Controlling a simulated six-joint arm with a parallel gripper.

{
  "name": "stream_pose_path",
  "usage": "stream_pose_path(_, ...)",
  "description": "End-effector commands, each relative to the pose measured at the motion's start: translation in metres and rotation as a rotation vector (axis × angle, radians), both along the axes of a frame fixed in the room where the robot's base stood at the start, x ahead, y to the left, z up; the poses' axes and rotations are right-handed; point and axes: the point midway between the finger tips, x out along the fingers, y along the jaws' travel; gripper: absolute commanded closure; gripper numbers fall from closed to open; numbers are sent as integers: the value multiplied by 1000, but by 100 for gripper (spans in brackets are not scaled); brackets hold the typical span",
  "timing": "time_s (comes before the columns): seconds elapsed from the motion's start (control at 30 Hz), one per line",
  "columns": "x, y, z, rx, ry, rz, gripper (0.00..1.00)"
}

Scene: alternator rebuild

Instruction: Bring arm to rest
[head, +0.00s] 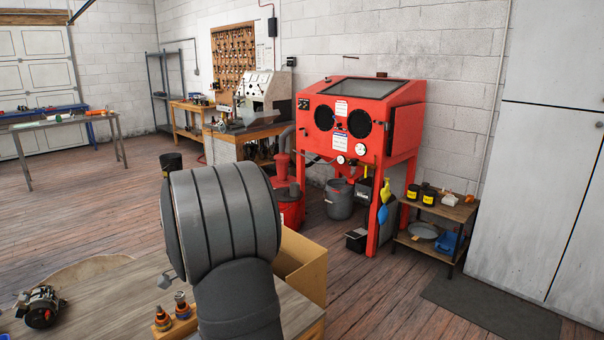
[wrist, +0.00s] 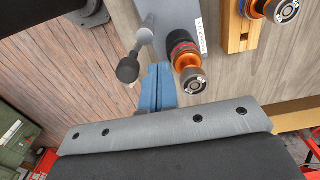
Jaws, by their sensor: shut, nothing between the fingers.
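My gripper (wrist: 159,78) shows in the wrist view as two blue fingers closed together, with nothing between them. The fingers point toward the workbench (wrist: 225,75). An orange-collared tool (wrist: 188,62) with a round metal end appears just right of the fingertips; I cannot tell the gap. A grey fixture with a dark-knobbed lever (wrist: 128,68) appears just left of them. In the head view my own grey arm fills the lower middle and hides the gripper and part of the bench.
An alternator-like part (head: 40,306) lies on the bench at left. Two orange-collared tools (head: 182,306) stand in a wooden block near my arm. An open cardboard box (head: 303,270) is at the bench's right. A red blasting cabinet (head: 360,130) stands beyond, with open floor between.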

Motion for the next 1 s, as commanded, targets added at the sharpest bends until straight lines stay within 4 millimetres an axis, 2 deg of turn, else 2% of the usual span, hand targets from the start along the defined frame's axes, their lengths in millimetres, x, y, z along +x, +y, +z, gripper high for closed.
stream_pose_path(0.17, 0, -1, 4, 1, -1, -1, 100)
stream_pose_path(0.27, 0, -3, 14, 2, -4, -1, 100)
stream_pose_path(0.57, 0, -3, 70, 2, -5, 0, 100)
stream_pose_path(0.6, -1, -3, 69, 0, 0, 0, 100)
stream_pose_path(0.7, -2, -4, 43, -2, 5, 0, 100)
stream_pose_path(0.93, -2, -3, -3, -2, 5, 0, 100)
stream_pose_path(1.0, 7, 12, -1, 1, -1, 3, 100)
